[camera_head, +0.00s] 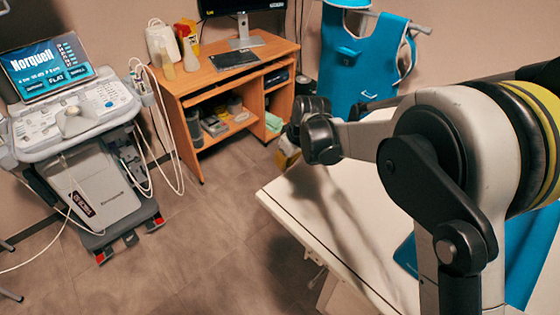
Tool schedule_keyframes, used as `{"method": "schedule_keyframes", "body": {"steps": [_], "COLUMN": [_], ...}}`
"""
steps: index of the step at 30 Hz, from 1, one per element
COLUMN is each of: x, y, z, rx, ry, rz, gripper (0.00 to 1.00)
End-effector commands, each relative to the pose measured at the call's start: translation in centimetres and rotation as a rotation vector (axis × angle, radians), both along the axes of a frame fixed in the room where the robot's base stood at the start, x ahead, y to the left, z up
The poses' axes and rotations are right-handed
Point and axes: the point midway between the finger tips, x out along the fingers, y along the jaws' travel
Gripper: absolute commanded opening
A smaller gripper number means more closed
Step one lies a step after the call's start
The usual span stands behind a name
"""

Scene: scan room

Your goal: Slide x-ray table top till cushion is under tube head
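The white x-ray table top (330,235) runs from the middle of the view to the lower right, with its near left corner clear. A flat blue piece lies on it at the right, partly behind my arm; I cannot tell for sure whether this blue piece (536,250) is the cushion. I cannot make out a tube head; my arm fills the right side. The dark end of my arm (316,132) is over the far end of the table top. My gripper's fingers cannot be made out, nor whether they touch the table.
An ultrasound cart (80,120) with a lit screen and hanging cables stands at the left. A wooden desk (215,75) with a monitor is at the back. A blue apron (362,60) hangs on a rack behind the table. The floor (215,235) between cart and table is clear.

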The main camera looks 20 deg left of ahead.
Motion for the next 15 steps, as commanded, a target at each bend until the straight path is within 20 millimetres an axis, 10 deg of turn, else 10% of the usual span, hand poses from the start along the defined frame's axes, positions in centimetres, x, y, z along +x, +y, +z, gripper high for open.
{"method": "schedule_keyframes", "body": {"steps": [15], "x": [-0.26], "y": [-0.64], "z": [0.07], "rx": [0.000], "ry": [0.000], "rz": [0.000], "gripper": [0.00]}}
